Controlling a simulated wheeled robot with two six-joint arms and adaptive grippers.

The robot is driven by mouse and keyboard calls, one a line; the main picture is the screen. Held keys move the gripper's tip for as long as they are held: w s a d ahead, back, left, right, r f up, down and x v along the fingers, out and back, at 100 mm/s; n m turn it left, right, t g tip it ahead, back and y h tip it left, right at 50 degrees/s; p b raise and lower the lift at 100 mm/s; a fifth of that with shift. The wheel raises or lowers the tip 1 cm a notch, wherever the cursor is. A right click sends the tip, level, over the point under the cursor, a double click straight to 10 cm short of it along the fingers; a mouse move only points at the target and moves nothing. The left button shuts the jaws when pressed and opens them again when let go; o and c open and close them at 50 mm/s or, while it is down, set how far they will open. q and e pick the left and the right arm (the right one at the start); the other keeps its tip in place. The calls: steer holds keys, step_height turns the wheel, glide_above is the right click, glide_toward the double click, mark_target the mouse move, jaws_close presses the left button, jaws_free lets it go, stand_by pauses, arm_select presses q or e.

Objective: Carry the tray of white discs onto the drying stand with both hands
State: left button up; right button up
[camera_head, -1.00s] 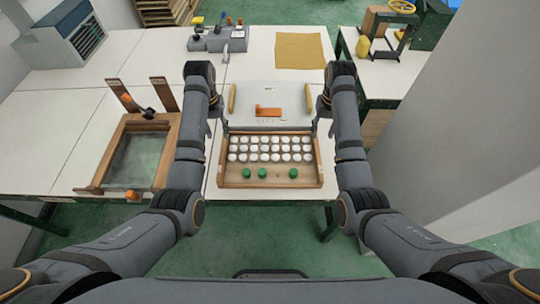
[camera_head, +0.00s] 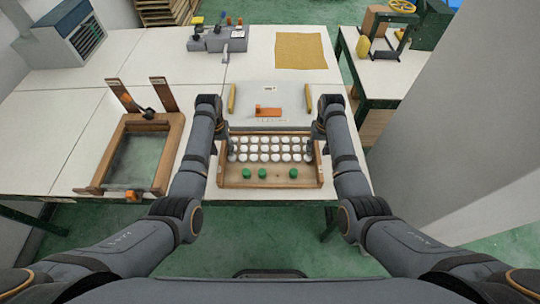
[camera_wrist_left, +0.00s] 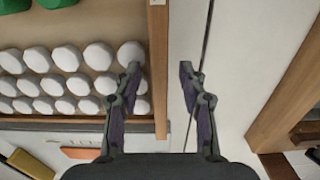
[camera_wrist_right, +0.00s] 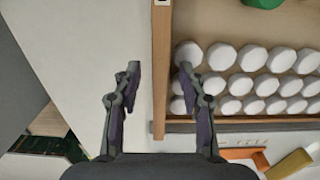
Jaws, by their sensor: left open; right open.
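The wooden tray (camera_head: 270,183) sits at the table's front edge, with rows of white discs (camera_head: 268,148) and several green discs (camera_head: 262,173) in it. My left gripper (camera_head: 222,147) is open over the tray's left side wall, which lies between its fingers in the left wrist view (camera_wrist_left: 158,75). My right gripper (camera_head: 316,147) is open over the right side wall, which lies between its fingers in the right wrist view (camera_wrist_right: 160,75). Behind the tray is a white panel (camera_head: 250,98) with yellow side strips; I cannot tell if it is the drying stand.
A wooden frame (camera_head: 175,130) with a glassy panel and two uprights stands to the left. An orange piece (camera_head: 268,110) lies on the white panel. A yellow-brown sheet (camera_head: 300,52) and small grey equipment (camera_head: 218,40) are at the back. A grey column (camera_head: 455,120) stands at right.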

arm_select(q)
jaws_close()
arm_select(e)
jaws_close()
